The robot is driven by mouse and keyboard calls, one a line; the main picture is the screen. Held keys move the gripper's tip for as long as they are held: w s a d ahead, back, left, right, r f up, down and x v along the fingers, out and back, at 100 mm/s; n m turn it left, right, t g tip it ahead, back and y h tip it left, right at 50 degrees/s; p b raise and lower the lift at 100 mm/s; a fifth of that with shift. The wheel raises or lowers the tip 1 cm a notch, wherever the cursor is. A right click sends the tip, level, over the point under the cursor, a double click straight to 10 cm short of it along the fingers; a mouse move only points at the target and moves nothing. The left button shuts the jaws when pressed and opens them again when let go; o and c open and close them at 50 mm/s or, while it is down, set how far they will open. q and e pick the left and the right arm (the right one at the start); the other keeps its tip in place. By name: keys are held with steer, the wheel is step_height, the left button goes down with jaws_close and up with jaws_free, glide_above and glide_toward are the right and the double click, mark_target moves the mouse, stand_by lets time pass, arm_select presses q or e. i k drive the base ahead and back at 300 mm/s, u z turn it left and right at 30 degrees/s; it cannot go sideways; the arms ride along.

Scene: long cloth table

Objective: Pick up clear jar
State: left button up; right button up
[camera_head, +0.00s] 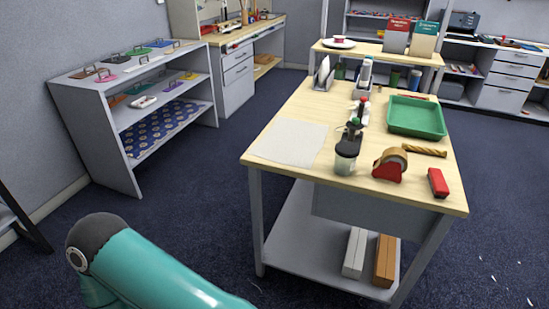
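A clear jar (346,163) stands upright near the front edge of the light wood table (310,107), left of a red tape dispenser. Its upper part looks dark, and a dark object with a red part rises just behind it. I cannot tell whether the two touch. Neither of my grippers is in view. Only a teal link of my own arm shows at the bottom left, well apart from the jar.
Around the jar are a pale sheet (289,142), a tape dispenser (390,165), a red block (438,183), a drill-like rod (424,150) and a green tray (416,117). A grey shelf (95,138) stands at left. Open blue floor lies between shelf and table.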

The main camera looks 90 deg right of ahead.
mark_target(344, 167)
steer(key=u, duration=1.25)
steer(key=i, duration=0.15)
steer(key=z, duration=2.75)
steer(key=i, duration=0.25)
steer(key=z, duration=2.2)
steer(key=i, duration=1.05)
steer(key=u, duration=0.65)
